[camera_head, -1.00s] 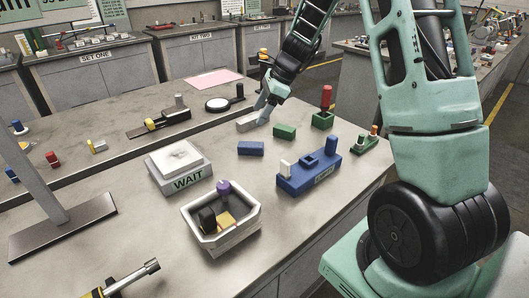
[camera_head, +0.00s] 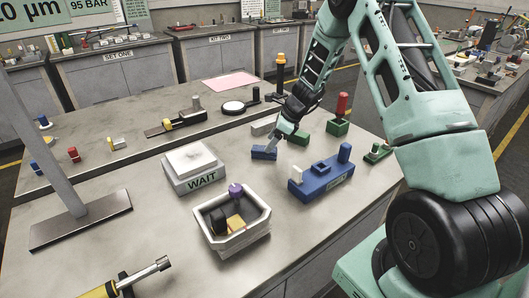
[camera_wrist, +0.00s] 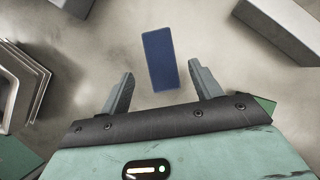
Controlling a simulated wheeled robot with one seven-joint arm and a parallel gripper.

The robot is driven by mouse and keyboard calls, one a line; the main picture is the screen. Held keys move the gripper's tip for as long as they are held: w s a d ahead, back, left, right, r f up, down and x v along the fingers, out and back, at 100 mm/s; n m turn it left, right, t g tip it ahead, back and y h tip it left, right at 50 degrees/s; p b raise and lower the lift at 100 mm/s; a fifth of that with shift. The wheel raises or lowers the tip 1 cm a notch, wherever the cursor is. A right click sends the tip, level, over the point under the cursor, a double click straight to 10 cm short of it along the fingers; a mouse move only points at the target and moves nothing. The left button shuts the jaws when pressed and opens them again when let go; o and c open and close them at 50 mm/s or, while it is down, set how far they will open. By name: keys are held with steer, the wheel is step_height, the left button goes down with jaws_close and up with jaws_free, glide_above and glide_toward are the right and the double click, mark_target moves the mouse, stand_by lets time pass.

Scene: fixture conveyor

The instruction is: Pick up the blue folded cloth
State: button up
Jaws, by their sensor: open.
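The blue folded cloth (camera_head: 264,153) shows as a small flat blue block lying on the bench. In the wrist view the blue cloth (camera_wrist: 160,59) lies just beyond the fingertips, roughly centred between them and slightly tilted. My gripper (camera_wrist: 160,78) is open and empty, with a finger on each side of the gap. In the head view my gripper (camera_head: 279,139) hangs just above and behind the cloth. Whether it touches the cloth cannot be told from the head view.
A green block (camera_head: 299,138) and a grey block (camera_head: 262,127) lie close to the cloth. A blue fixture (camera_head: 322,181) stands to the right. A white box marked WAIT (camera_head: 196,171) and a tray (camera_head: 258,229) with several parts stand to the left and front.

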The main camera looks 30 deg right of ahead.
steer(key=p+x, duration=0.1)
steer(key=x, duration=0.4)
steer(key=shift+w, duration=0.2)
steer(key=c, duration=1.1)
steer(key=shift+r, duration=0.1)
steer(key=shift+c, duration=0.2)
step_height(320, 180, up, 10)
steer(key=shift+f+b, duration=0.1)
steer(key=shift+b, duration=0.25)
steer(key=shift+o, duration=1.3)
steer(key=shift+c, duration=0.5)
